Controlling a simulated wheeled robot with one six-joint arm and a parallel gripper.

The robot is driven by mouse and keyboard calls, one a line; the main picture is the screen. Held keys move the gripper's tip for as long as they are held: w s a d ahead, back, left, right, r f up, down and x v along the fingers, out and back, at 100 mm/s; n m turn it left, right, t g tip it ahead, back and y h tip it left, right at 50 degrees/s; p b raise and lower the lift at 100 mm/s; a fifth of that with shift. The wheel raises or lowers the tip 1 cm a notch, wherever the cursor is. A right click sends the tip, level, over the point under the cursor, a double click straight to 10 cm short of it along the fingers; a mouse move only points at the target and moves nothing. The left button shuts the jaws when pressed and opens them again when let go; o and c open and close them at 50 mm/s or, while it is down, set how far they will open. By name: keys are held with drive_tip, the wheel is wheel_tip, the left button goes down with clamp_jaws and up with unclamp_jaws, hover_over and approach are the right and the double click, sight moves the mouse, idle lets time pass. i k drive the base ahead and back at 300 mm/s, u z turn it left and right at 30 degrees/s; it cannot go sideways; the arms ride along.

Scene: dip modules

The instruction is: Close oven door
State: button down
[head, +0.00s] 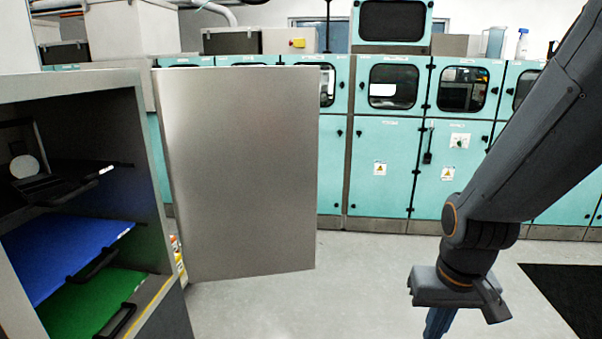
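The oven (159,214) is a grey cabinet at the left edge, with its front open. Its door (245,170) is a flat grey panel standing upright and swung out to the right of the cabinet. I see no handle on the face of the door that shows. My gripper (440,325) hangs down at the bottom right, in front of and to the right of the door, apart from it. Its fingers are bluish and partly cut off by the bottom edge, so their spread does not show. Nothing is seen held in it.
Inside the oven are a blue tray (65,250), a green tray (95,300) and a dark tray with a round white item (24,166). Teal machine cabinets (385,170) line the back. The grey floor (350,270) between door and gripper is clear. A black mat (570,295) lies at the right.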

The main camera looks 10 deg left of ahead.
sight(240, 144)
drive_tip(key=z, duration=0.1)
drive_tip(key=i, duration=4.9)
drive_tip(key=u, duration=4.4)
drive_tip(key=i, duration=0.55)
drive_tip(key=u, duration=0.15)
drive_tip(key=k, duration=0.4)
